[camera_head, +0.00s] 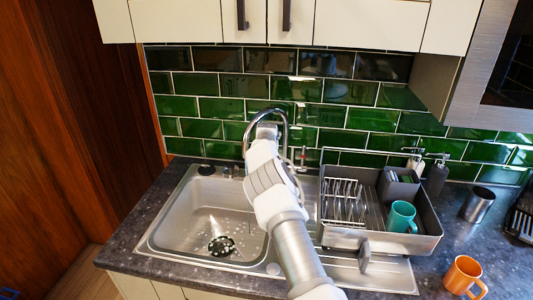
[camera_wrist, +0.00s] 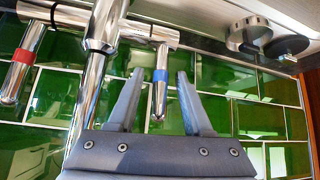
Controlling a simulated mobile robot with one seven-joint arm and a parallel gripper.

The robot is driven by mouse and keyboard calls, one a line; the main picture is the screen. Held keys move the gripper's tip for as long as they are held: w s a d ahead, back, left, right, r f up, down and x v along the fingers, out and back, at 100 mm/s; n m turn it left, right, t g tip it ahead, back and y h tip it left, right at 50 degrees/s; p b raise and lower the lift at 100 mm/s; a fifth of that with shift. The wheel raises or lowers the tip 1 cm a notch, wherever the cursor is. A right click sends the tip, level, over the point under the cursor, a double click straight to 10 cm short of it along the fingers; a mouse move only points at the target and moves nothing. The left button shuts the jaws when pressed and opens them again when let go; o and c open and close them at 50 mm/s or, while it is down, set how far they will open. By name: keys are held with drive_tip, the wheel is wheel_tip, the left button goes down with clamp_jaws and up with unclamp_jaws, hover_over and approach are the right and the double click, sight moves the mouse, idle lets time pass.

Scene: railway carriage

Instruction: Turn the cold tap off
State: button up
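The chrome tap (camera_head: 267,113) arches over the back of the sink. My arm hides much of its base in the head view. In the wrist view the tap body (camera_wrist: 104,30) carries two lever handles. The cold handle (camera_wrist: 160,62) has a blue band, and the hot handle (camera_wrist: 22,68) has a red band. My gripper (camera_wrist: 160,74) is open, with one finger on each side of the blue-banded handle. Gaps show on both sides, so it does not appear gripped. The fingers are hidden in the head view.
The steel sink (camera_head: 165,222) has a dark drain piece (camera_head: 221,246) in its basin. Right of my arm stands a grey dish rack (camera_head: 428,243) with a teal mug (camera_head: 401,217). An orange mug (camera_head: 463,276) and a metal cup (camera_head: 478,205) stand further right. Green tiles (camera_head: 215,107) line the wall.

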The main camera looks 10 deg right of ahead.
drive_tip(key=shift+s, duration=0.1)
drive_tip(key=b+v, duration=0.1)
drive_tip(key=v, duration=0.6)
drive_tip(key=shift+r+b, duration=0.2)
drive_tip(key=shift+b, duration=0.15)
idle(0.4)
